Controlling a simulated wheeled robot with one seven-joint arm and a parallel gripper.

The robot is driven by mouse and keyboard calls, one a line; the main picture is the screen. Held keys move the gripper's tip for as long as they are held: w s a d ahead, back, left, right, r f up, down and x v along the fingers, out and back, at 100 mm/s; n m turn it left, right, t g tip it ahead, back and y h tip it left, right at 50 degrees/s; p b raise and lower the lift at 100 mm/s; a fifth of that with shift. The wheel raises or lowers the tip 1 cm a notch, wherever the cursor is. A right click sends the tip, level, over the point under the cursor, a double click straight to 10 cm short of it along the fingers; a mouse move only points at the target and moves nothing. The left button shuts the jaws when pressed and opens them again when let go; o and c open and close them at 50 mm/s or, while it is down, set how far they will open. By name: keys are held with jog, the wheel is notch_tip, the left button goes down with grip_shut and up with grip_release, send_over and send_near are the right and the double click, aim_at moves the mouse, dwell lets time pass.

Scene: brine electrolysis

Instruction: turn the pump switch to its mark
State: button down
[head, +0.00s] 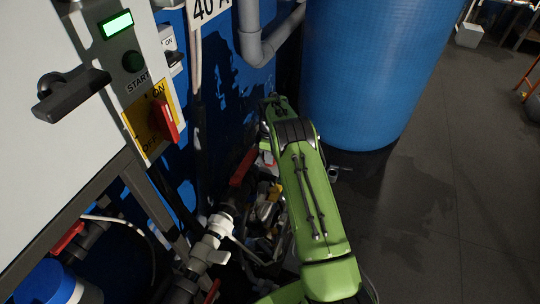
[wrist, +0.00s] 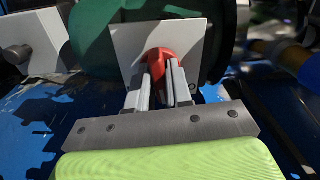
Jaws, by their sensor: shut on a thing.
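In the wrist view, a red switch knob (wrist: 160,58) stands in front of a pale square plate (wrist: 190,40). The plate is in front of a dark green rounded body (wrist: 92,45); I take this to be the pump and its switch. My gripper (wrist: 158,86) is shut on the red knob, one grey finger on each side. The fingers cover part of the knob, and I cannot make out a mark on the plate. In the head view my green arm reaches down among the pipework, and the gripper and knob cannot be made out.
A grey cabinet (head: 45,135) at the left carries a black handle (head: 70,93) and a red ON/OFF switch (head: 166,120) on a yellow plate. A large blue tank (head: 370,70) stands behind the arm. Pipes with a white valve (head: 212,240) lie left of it.

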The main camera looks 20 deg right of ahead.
jog(key=m, duration=0.5)
jog(key=shift+m, duration=0.3)
jog(key=m, duration=0.4)
jog(key=shift+m, duration=0.3)
jog(key=c, duration=1.1)
grip_release()
notch_tip(320, 180, up, 16)
jog(key=p, duration=0.4)
jog(key=shift+f, duration=0.1)
